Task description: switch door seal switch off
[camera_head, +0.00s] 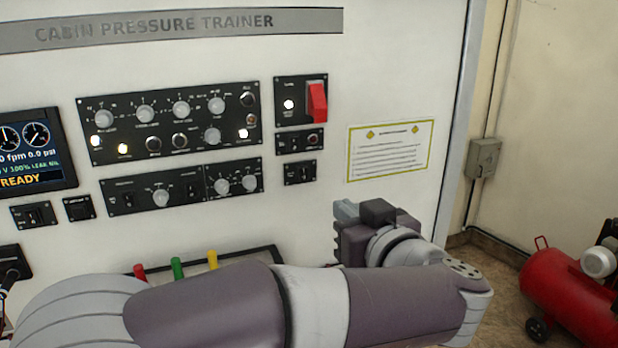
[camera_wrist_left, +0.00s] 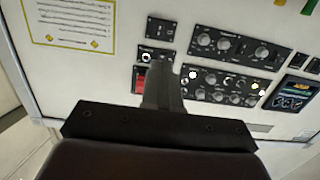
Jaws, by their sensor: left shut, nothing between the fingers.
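Small black switch panels sit on the white trainer front, and their labels are too small to read, so I cannot tell which is the door seal switch. One small switch panel (camera_head: 299,172) is right of the middle and also shows in the left wrist view (camera_wrist_left: 160,29). Another pair, a toggle panel (camera_head: 33,215) and a small panel (camera_head: 78,208), sits at the lower left. My left gripper (camera_head: 345,211) is shut and empty, below and right of the right-hand small panel. In the left wrist view its fingers (camera_wrist_left: 164,84) hide part of the panels. My right gripper is out of view.
A yellow-edged notice (camera_head: 390,150) is at right. A red compressor tank (camera_head: 570,300) stands on the floor.

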